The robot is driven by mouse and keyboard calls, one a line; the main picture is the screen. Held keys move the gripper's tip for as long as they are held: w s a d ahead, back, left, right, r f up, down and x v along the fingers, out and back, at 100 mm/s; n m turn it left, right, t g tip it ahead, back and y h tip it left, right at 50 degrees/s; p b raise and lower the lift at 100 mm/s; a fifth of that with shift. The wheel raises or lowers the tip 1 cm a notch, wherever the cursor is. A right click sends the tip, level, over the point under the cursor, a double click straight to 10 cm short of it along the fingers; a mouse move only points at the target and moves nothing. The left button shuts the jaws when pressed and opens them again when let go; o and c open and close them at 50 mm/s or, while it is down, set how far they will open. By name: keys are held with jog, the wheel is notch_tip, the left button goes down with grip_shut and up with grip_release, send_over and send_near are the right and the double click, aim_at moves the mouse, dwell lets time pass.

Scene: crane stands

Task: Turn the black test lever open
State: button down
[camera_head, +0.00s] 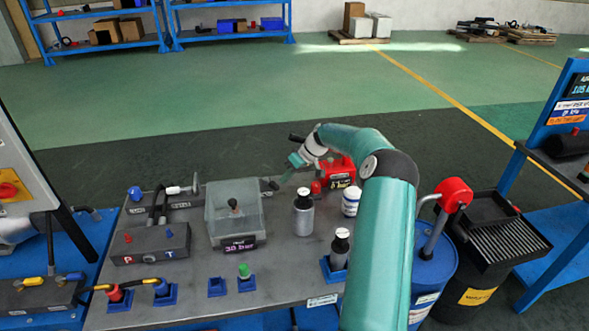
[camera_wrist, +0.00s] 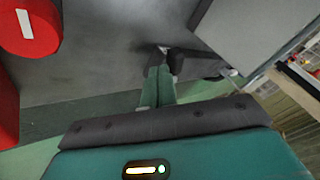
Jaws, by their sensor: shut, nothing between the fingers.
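A short black piece (camera_head: 269,184), which looks like the test lever, sticks out at the box's right side by the fingertips. In the wrist view a dark bar (camera_wrist: 198,63) lies just right of the fingertips, beside the grey box wall (camera_wrist: 240,30). I cannot tell whether the fingers touch it. The fingertips partly hide the lever's end.
A red unit (camera_head: 340,170) with a display stands right of my gripper; red also shows in the wrist view (camera_wrist: 28,25). Bottles (camera_head: 303,215) stand in front of it. A black hose block (camera_head: 150,245) is on the left. Bare bench (camera_head: 285,255) lies in front.

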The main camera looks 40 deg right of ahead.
aim_at(276, 187)
jog(key=shift+w+a+f, duration=0.2)
jog(key=shift+a+f, duration=0.15)
jog(key=shift+f, duration=0.2)
jog(key=shift+s+a+m+t, duration=0.2)
jog(key=shift+a+m+t, duration=0.15)
jog(key=shift+m, duration=0.25)
jog(key=shift+s+a+h, duration=0.1)
jog(key=shift+h, duration=0.2)
jog(key=shift+s+a, duration=0.15)
jog(key=shift+a, duration=0.55)
jog(key=shift+s+a, duration=0.15)
jog(key=shift+a, duration=0.75)
jog(key=shift+r, duration=0.1)
